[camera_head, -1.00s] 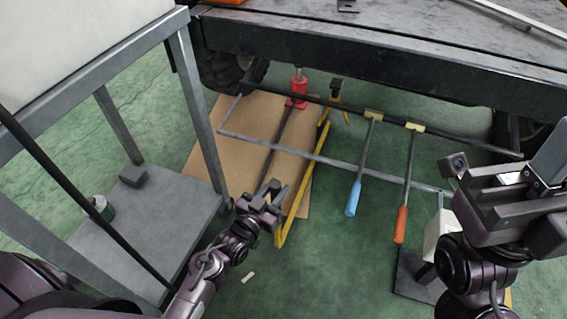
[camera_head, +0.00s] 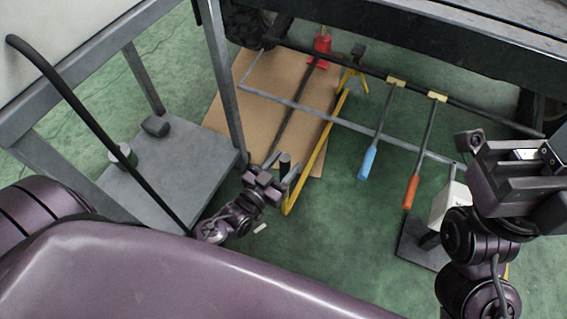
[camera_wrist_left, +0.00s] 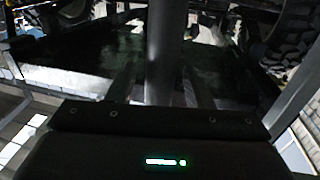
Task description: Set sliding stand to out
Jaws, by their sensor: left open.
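A red stand (camera_head: 322,45) sits on a brown board under the raised chassis frame. A long dark rod (camera_head: 298,115) runs from it toward me. A yellow stand (camera_head: 353,75) with a dark top and a long yellow bar (camera_head: 322,150) lies beside it. I cannot tell which one is the sliding stand. My left gripper (camera_head: 272,172) is open at the near end of the dark rod. In the left wrist view a grey bar (camera_wrist_left: 160,50) stands between the open fingers; contact cannot be told. My right gripper (camera_head: 525,170) is at the right, away from both stands.
A grey-framed cart (camera_head: 220,75) stands close left of my left gripper. The chassis beam (camera_head: 400,60) hangs above the stands. A grey frame rail (camera_head: 340,122) crosses over the board. Levers with a blue handle (camera_head: 368,162) and an orange handle (camera_head: 410,192) are to the right.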

